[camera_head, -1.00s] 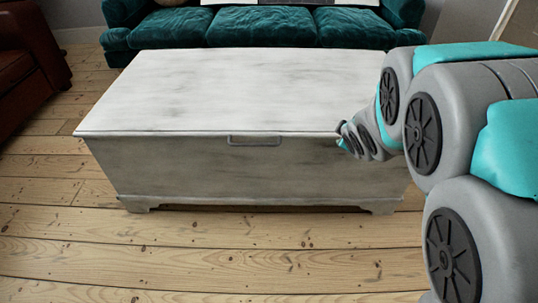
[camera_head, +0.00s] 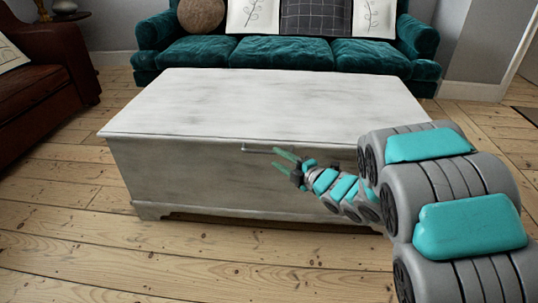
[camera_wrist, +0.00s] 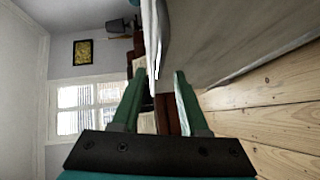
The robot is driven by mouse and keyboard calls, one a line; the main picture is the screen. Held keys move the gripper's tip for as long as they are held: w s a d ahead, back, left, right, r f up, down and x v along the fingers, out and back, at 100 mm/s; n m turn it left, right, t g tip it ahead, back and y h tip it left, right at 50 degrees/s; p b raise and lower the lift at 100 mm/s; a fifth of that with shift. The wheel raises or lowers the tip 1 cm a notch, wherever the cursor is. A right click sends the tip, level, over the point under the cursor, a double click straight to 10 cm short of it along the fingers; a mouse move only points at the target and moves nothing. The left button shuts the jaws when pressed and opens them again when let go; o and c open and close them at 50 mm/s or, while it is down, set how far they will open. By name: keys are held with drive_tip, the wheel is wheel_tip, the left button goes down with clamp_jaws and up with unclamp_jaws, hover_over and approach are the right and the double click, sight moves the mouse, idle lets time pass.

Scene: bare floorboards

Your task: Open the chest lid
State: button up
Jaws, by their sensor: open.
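The whitewashed wooden chest (camera_head: 175,175) stands on the floorboards in the head view. Its lid (camera_head: 265,105) lies flat and shut. Contact with the handle cannot be told.
A teal sofa (camera_head: 285,55) with cushions stands behind the chest. A brown leather armchair (camera_head: 45,85) is at the left. The floorboards (camera_head: 200,260) in front of the chest are clear. A window (camera_wrist: 85,105) shows in the wrist view.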

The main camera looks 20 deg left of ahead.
sight(269, 153)
drive_tip(key=shift+x, duration=3.15)
clamp_jaws()
drive_tip(key=shift+f, duration=0.15)
